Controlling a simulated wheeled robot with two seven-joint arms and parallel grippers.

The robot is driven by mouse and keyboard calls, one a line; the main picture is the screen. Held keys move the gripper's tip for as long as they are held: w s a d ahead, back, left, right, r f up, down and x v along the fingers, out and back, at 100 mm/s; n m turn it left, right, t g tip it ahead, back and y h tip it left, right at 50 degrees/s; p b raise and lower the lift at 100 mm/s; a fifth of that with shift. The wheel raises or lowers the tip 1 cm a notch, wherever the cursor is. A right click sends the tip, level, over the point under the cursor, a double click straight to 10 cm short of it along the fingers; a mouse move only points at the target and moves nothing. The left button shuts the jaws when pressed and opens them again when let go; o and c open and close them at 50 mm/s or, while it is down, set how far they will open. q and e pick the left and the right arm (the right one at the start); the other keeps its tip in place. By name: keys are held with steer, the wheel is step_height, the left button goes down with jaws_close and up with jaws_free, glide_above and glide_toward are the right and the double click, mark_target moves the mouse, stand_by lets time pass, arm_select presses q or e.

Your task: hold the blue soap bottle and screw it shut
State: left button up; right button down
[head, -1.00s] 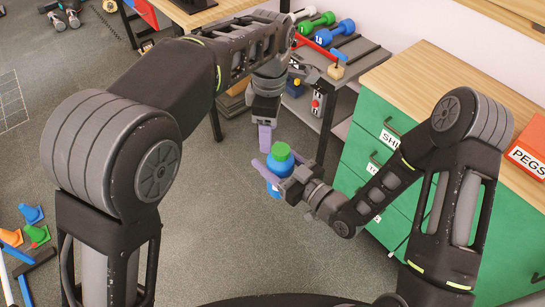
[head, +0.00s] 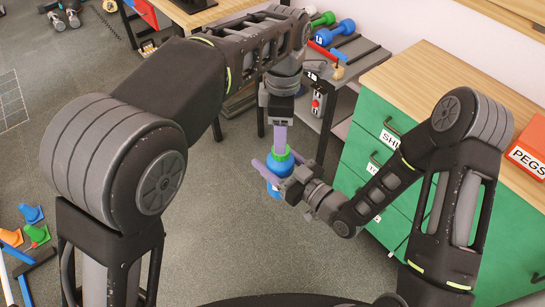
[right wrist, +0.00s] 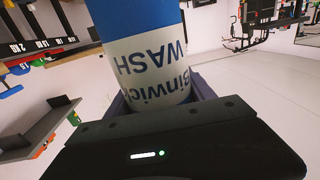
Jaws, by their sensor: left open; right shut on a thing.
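The blue soap bottle (head: 276,168) stands roughly upright in the air, in the lavender fingers of my right gripper (head: 272,171). Its label with WASH shows upside down in the right wrist view (right wrist: 148,62), close to the gripper body. The green cap (head: 289,157) is on top of the bottle, partly hidden. My left gripper (head: 280,141) points down from above, right over the cap, and is open. From this angle I cannot tell whether its fingers touch the cap.
A green drawer cabinet (head: 365,165) with a wooden top stands at the right. A grey dumbbell rack (head: 345,70) is behind the grippers. Small cones (head: 32,214) lie on the floor at the left. The floor below the bottle is clear.

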arm_select(q)
glide_above(284, 169)
steer(key=w, duration=0.3)
steer(key=shift+a+f, duration=0.15)
steer(key=shift+f, duration=1.15)
steer(key=shift+a+f, duration=0.1)
steer(key=shift+f, duration=1.2)
steer(key=shift+c, duration=0.4)
jaws_close()
